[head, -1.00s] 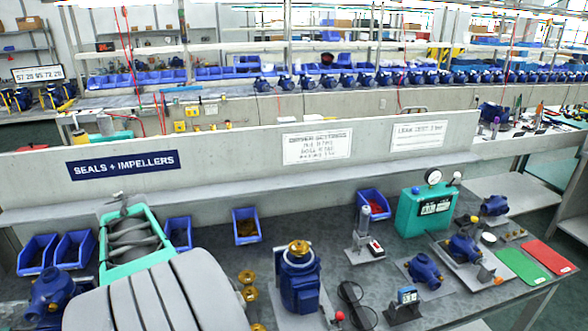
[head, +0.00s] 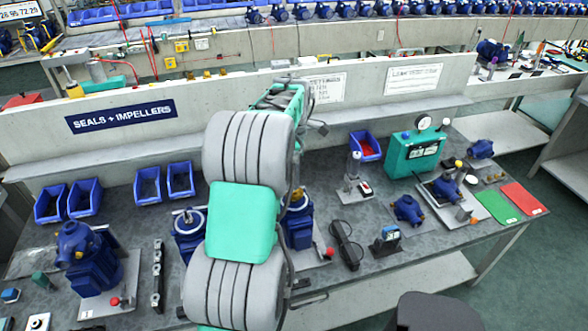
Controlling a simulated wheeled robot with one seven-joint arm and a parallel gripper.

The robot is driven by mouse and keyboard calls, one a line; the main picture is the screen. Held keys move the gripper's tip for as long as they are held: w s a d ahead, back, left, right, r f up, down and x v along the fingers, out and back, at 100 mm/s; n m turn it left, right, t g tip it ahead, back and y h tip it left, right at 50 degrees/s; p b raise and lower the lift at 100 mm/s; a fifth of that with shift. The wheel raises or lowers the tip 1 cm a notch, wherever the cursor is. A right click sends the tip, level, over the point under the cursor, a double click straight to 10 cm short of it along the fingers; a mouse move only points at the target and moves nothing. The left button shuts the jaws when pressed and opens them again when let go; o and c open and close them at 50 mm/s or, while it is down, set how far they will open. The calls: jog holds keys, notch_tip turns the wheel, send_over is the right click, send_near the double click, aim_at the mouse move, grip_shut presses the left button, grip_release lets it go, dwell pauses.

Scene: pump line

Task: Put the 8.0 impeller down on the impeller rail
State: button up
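My arm crosses the middle of the head view, and my gripper cannot be made out behind it. The 8.0 impeller is not visible, so I cannot tell whether it is held. The impeller rail is also not visible; the bench area behind my arm is hidden. A brass-coloured part (head: 299,199) shows on top of a blue pump (head: 299,227), partly covered by my arm. Left of my arm, another blue pump body (head: 188,228) with a pale ring on top is partly covered.
A narrow rail with small dark parts (head: 157,275) lies left of my arm. Blue bins (head: 84,197) stand along the back. A large blue pump (head: 90,260) is at left. Black glasses (head: 347,243), a teal tester (head: 413,152), and green (head: 498,206) and red (head: 524,198) mats are at right.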

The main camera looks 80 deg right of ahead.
jog(key=shift+f+b, duration=1.15)
jog(key=shift+f, duration=0.85)
jog(key=shift+f, duration=0.2)
jog(key=shift+f+b, duration=0.45)
jog(key=shift+f, duration=0.35)
grip_shut()
